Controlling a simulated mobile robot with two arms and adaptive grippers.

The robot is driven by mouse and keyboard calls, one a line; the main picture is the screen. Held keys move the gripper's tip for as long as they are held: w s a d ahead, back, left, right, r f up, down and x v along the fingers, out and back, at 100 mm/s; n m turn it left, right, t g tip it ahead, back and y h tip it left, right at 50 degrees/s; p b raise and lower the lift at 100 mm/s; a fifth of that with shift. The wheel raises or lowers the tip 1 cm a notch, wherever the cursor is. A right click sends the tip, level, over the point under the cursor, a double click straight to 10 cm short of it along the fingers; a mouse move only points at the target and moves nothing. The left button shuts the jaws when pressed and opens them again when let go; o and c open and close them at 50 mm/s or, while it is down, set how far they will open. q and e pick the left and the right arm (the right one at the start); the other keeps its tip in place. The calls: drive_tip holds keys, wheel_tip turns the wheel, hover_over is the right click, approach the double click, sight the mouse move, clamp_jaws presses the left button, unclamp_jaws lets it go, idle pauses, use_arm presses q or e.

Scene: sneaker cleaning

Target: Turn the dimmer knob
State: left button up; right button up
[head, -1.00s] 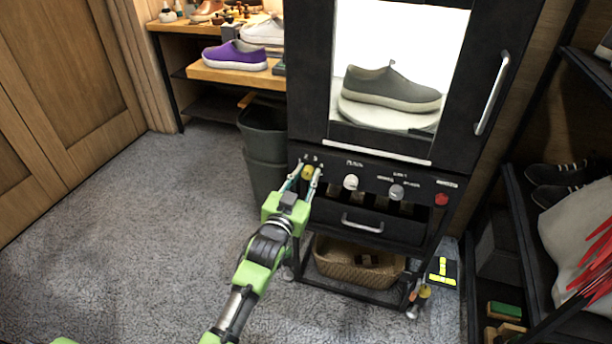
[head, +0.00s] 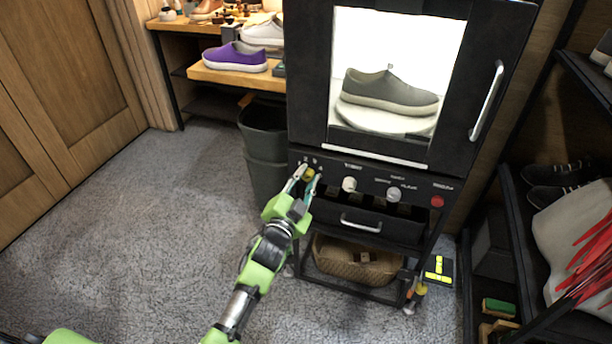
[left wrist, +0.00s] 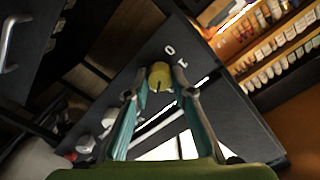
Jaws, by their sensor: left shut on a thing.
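The yellow knob (head: 309,174) is at the left end of the black cabinet's control panel (head: 415,202). My left gripper (head: 308,178) is shut on it, one finger on each side. The left wrist view shows the yellow knob (left wrist: 160,74) between the teal fingertips of my left gripper (left wrist: 159,92), with a dark notch in its face and white marks on the panel beside it. Two pale knobs (head: 349,184) and a red button (head: 437,201) are further right on the panel. My right gripper is out of view.
A grey shoe (head: 390,91) stands on a white round stand in the lit cabinet. A drawer handle (head: 361,224) sticks out below the panel. A dark bin (head: 264,145) stands left of the cabinet. A shelf rack (head: 515,215) stands at the right. Carpet is clear at the left.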

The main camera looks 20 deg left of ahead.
use_arm(q)
drive_tip(key=shift+m, duration=1)
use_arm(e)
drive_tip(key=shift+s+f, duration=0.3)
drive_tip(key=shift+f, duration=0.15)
use_arm(q)
drive_tip(key=shift+d, duration=0.1)
drive_tip(key=o, duration=1.1)
drive_tip(key=shift+s, duration=0.2)
drive_tip(key=s, duration=1.1)
drive_tip(key=shift+s+a, duration=0.25)
drive_tip(key=shift+s, duration=0.05)
